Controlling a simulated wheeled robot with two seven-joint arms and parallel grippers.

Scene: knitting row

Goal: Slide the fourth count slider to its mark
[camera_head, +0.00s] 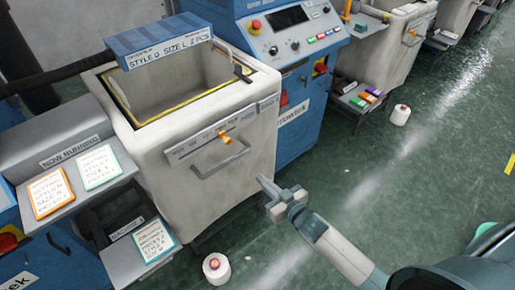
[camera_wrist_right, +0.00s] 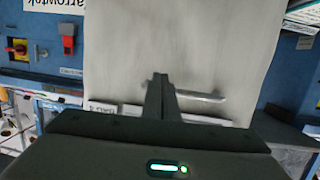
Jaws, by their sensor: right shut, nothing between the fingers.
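An orange slider knob (camera_head: 224,138) sits on the scale strip (camera_head: 190,148) across the front of the nearest grey bin (camera_head: 235,170), right of the strip's middle. The strip's marks are too small to read, and I cannot tell which slider counts as the fourth. My right gripper (camera_head: 264,184) is shut and empty, in front of the bin, lower and to the right of the knob and apart from it. In the right wrist view the shut fingers (camera_wrist_right: 160,82) point at the bin front near its handle (camera_wrist_right: 205,96); the knob is not visible there. My left gripper is out of view.
The bin's handle (camera_head: 222,160) juts out below the strip. A blue machine (camera_head: 290,60) stands behind. Card shelves (camera_head: 75,195) are at left. White cones (camera_head: 216,268) (camera_head: 400,115) stand on the floor. The green floor at right is open.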

